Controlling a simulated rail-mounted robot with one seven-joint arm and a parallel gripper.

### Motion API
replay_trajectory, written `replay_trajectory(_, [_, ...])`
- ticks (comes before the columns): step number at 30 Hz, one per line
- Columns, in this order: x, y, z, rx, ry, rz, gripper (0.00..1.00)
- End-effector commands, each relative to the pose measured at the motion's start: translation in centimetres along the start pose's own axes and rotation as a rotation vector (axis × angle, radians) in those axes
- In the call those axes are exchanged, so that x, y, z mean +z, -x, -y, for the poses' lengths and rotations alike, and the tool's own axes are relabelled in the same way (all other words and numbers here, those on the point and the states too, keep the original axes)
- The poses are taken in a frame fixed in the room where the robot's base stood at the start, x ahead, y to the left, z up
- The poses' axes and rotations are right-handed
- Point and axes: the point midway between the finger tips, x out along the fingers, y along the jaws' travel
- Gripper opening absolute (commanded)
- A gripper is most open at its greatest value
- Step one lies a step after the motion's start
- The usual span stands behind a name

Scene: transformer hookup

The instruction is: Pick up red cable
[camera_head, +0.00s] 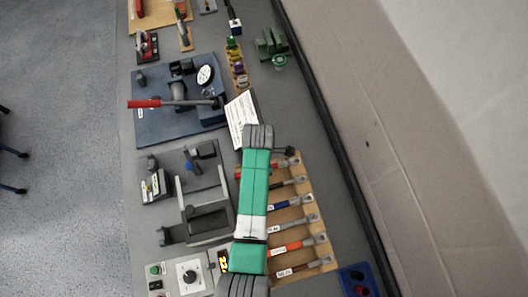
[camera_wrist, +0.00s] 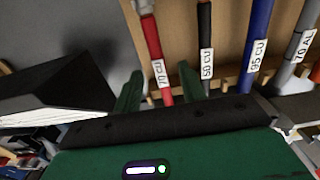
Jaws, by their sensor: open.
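The red cable (camera_wrist: 152,40) has a white "70 CU" label and a grey lug at its upper end in the wrist view. It runs between the two green fingers of my gripper (camera_wrist: 159,76), which stand apart on either side of it. I cannot tell whether either finger touches it. In the head view a part of the red cable (camera_head: 280,163) shows at the far end of the wooden rack, and my arm covers the rest. My gripper is mostly hidden there.
The wooden rack (camera_head: 318,225) holds several labelled cables side by side. A black cable (camera_wrist: 205,45) lies close to my right finger, with a blue cable (camera_wrist: 259,35) beyond it. A white sheet (camera_head: 241,117) and a blue board (camera_head: 150,118) lie farther along the bench.

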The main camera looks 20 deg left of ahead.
Motion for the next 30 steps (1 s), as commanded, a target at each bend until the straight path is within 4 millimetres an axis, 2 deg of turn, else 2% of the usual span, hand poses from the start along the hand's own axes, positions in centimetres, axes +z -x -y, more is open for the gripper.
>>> replay_trajectory(4, [0.0, -2.3, -0.1, 0.000, -0.001, 0.000, 0.41])
replay_trajectory(12, [0.0, -2.8, -0.1, 0.002, -0.001, 0.001, 0.41])
replay_trajectory(14, [0.0, -2.8, -0.1, 0.002, -0.001, 0.001, 0.31])
replay_trajectory(18, [0.0, -2.8, -0.1, 0.002, -0.001, 0.001, 0.04])
replay_trajectory(19, [0.0, -2.8, -0.1, 0.002, -0.001, 0.001, 0.00])
replay_trajectory(27, [0.0, -2.7, -0.1, 0.002, -0.001, 0.001, 0.00])
replay_trajectory(30, [0.0, -1.7, -0.2, 0.005, -0.002, 0.002, 0.00])
